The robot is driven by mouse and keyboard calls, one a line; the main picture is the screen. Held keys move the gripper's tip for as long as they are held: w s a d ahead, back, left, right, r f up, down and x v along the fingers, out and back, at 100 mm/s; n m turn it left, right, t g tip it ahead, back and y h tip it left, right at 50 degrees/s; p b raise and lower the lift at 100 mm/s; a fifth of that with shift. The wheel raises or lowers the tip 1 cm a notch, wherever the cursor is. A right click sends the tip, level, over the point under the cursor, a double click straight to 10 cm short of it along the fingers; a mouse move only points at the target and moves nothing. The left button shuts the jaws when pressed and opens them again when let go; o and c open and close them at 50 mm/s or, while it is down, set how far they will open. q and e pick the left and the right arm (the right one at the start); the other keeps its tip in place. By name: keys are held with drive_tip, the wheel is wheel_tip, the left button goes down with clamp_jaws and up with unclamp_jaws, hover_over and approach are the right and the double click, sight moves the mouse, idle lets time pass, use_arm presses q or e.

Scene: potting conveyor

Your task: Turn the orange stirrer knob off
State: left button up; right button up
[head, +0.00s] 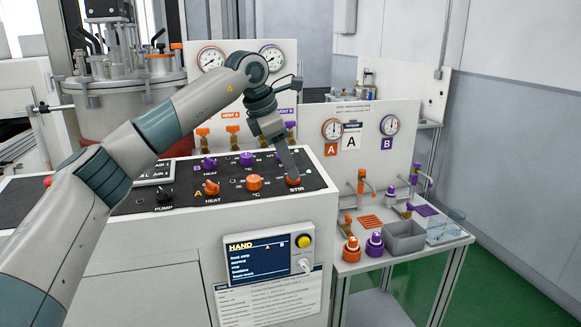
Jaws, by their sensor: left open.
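The orange stirrer knob (294,182) sits at the right end of the front row on the black control panel, above the label STIR. My left gripper (292,172) points down right at this knob and covers most of it. Only a little orange shows around the fingertips, so I cannot tell how the knob is turned or whether the fingers touch it. The left gripper is open. My right gripper is not in view.
An orange °C knob (254,182) and an orange HEAT knob (211,188) stand left of it. A purple knob (246,159) is behind. A HAND display (258,257) hangs on the cabinet front. A side bench at right holds orange and purple bottles (351,249).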

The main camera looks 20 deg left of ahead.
use_arm(q)
drive_tip(key=shift+x, duration=0.95)
drive_tip(key=shift+w+f, duration=0.15)
drive_tip(key=shift+f, duration=0.25)
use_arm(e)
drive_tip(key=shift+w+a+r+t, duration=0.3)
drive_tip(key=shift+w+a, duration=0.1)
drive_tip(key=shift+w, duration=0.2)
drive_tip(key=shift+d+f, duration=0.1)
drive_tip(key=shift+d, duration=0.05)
